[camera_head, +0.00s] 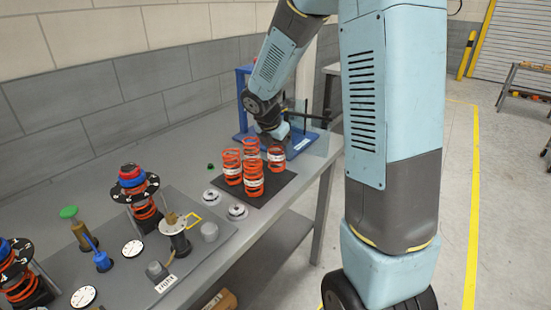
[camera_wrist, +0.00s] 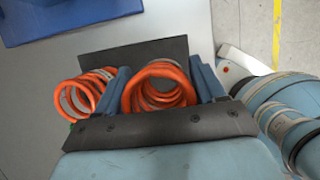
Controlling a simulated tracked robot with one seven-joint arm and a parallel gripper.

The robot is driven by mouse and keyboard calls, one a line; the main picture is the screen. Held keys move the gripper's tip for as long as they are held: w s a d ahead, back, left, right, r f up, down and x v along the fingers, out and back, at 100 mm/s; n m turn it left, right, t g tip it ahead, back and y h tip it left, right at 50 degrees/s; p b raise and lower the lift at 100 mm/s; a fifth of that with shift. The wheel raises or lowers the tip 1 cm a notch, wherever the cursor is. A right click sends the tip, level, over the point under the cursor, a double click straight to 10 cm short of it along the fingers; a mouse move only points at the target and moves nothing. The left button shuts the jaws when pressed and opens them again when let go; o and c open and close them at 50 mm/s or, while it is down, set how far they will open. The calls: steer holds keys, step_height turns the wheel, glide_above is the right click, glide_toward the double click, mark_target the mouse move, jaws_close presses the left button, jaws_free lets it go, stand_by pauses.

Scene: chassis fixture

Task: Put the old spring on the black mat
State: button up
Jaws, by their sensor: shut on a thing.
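In the wrist view an orange coil spring (camera_wrist: 160,74) sits between the two blue fingers of my gripper (camera_wrist: 161,85), which is shut on it. In the head view my gripper (camera_head: 274,137) is over the far right part of the black mat (camera_head: 278,188), and the held spring (camera_head: 277,159) appears below it. I cannot tell whether its foot touches the mat. Other orange springs with pale bands, including a front one (camera_head: 254,182) and a left one (camera_head: 232,166), stand upright on the mat. The wrist view shows another spring (camera_wrist: 88,92) left of my fingers.
A blue-based fixture (camera_head: 300,146) stands behind the mat. Two pale round parts (camera_head: 237,211) lie at the mat's near left. A grey board with a spring assembly (camera_head: 137,192), a green-topped tool (camera_head: 70,214) and a round-topped stand (camera_head: 175,225) fills the near left table.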

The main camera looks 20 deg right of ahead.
steer(key=shift+w+a+f, duration=0.1)
steer(key=shift+w+f, duration=0.25)
steer(key=shift+f, duration=1.6)
steer(key=shift+f, duration=0.1)
steer(key=o, duration=1.4)
steer(key=shift+c, duration=0.2)
steer(key=v, duration=1.1)
steer(key=s+r+m+t+y, duration=0.1)
steer(key=s+r+m, duration=0.3)
steer(key=s+m, duration=0.4)
steer(key=s+d+r+m+t+y, duration=0.1)
steer(key=s+r+m, duration=0.3)
steer(key=s+m, duration=0.4)
steer(key=s+d+r+m+y, duration=0.1)
steer(key=s+r+m, duration=0.3)
steer(key=s+m, duration=0.5)
steer(key=shift+s+d+t+y, duration=0.25)
steer(key=shift+s+t+y, duration=0.15)
steer(key=shift+s, duration=0.15)
